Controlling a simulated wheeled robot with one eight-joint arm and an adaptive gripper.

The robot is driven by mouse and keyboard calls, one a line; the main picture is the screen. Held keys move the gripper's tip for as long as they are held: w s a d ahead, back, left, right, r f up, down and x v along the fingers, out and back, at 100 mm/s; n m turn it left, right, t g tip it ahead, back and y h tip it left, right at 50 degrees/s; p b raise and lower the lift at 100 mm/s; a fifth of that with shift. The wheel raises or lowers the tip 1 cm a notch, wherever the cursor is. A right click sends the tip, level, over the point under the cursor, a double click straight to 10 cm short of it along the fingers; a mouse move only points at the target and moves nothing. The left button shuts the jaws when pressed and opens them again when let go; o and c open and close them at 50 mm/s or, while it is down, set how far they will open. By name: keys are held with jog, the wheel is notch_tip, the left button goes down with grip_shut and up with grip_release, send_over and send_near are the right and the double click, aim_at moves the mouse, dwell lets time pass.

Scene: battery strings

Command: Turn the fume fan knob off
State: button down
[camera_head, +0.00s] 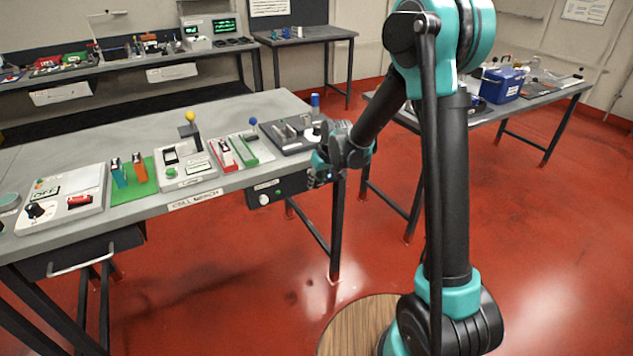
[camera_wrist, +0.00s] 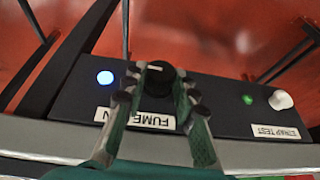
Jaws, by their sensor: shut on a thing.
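The black fume fan knob (camera_wrist: 157,82) is on the dark control panel (camera_wrist: 75,92), above a partly covered label (camera_wrist: 140,119) in the wrist view. A short white pointer line shows on the knob's face, lying nearly across the picture. My gripper (camera_wrist: 160,78) is shut on the knob, one finger on each side. In the head view my gripper (camera_head: 322,170) is at the panel (camera_head: 278,190) under the bench's front edge, and it hides the knob. A blue light (camera_wrist: 105,77) glows beside the knob.
A white knob (camera_wrist: 281,100) and a green light (camera_wrist: 248,99) sit on the same panel, by a second label (camera_wrist: 274,132). The bench (camera_head: 225,112) above holds several battery fixtures. Another table (camera_head: 540,100) stands at the right.

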jog(key=y, duration=0.1)
jog(key=g+y, duration=0.1)
jog(key=m+g+y, duration=0.1)
jog(key=shift+w+d+f+y, duration=0.1)
jog(key=shift+w+d+y, duration=0.2)
jog(key=shift+d, duration=0.1)
jog(key=g+y, duration=0.2)
jog(key=y, duration=0.1)
jog(key=shift+w+d+f+m, duration=0.1)
jog(key=shift+d+f+m, duration=0.1)
jog(key=shift+m, duration=0.2)
jog(key=shift+w+d+f+m+g+y, duration=0.15)
jog(key=shift+m+g+y, duration=0.35)
jog(key=shift+y, duration=0.8)
jog(key=shift+s+a+f+m+g+y, duration=0.1)
jog(key=shift+f+m+g+y, duration=0.35)
jog(key=shift+y, duration=0.85)
jog(key=shift+w+d+f+m+g+y, duration=0.1)
jog(key=shift+m+g+y, duration=0.4)
jog(key=shift+y, duration=0.8)
jog(key=c, duration=1.2)
grip_release()
jog(key=d, duration=0.4)
jog(key=w+d, duration=0.1)
jog(key=d, duration=0.2)
jog(key=w+d, duration=0.1)
jog(key=d, duration=0.3)
jog(key=shift+w+d, duration=0.15)
jog(key=shift+d, duration=0.2)
